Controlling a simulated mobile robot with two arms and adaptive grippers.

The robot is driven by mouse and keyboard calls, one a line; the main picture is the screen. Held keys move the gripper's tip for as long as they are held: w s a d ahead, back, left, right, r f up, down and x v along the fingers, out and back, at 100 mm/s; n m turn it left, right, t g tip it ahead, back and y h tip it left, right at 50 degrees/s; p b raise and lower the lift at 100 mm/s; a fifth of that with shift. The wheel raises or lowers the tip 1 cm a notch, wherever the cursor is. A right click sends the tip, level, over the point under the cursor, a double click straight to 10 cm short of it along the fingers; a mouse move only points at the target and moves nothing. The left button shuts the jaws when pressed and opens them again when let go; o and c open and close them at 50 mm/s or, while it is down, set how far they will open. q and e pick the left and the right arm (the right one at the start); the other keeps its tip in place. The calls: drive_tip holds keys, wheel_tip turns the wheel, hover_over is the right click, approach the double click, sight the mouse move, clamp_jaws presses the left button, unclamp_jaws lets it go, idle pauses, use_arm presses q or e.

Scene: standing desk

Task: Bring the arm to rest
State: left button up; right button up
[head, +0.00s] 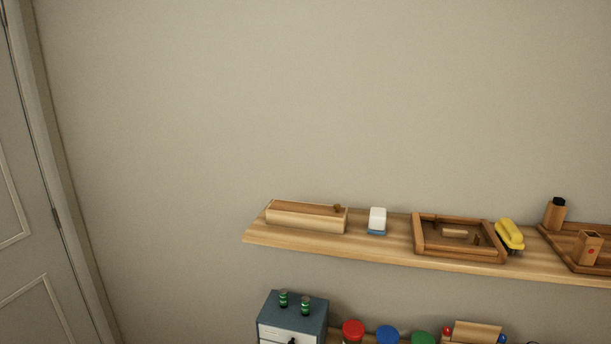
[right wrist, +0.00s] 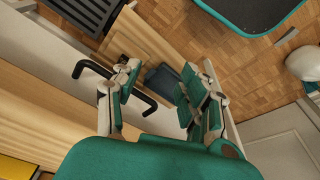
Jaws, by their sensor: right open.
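My right gripper (right wrist: 155,95) shows in the right wrist view with its two jointed fingers spread apart. It is open, and nothing sits between the fingertips. Beyond the fingers I see a black bar handle (right wrist: 140,100) and a parquet floor (right wrist: 185,35). I cannot tell how far these are from the fingertips. Neither gripper shows in the head view, and my left gripper is in no view.
In the head view a wooden shelf (head: 390,249) holds a long wooden box (head: 305,219), a white and blue block (head: 377,220), a wooden tray (head: 458,253) and a yellow object (head: 509,234). A blue-grey cabinet (head: 292,314) stands below. A door (head: 35,200) is at left.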

drive_tip(key=s+d+f+b, duration=0.1)
drive_tip(key=s+f+b, duration=0.1)
drive_tip(key=s+f, duration=0.6)
drive_tip(key=s+d+f+g+b, duration=0.1)
drive_tip(key=s+d+f+b, duration=0.1)
drive_tip(key=s+f, duration=0.6)
wheel_tip(320, 180, down, 8)
drive_tip(key=shift+s+r+b, duration=0.15)
drive_tip(key=shift+r+b, duration=0.05)
drive_tip(key=shift+b, duration=0.5)
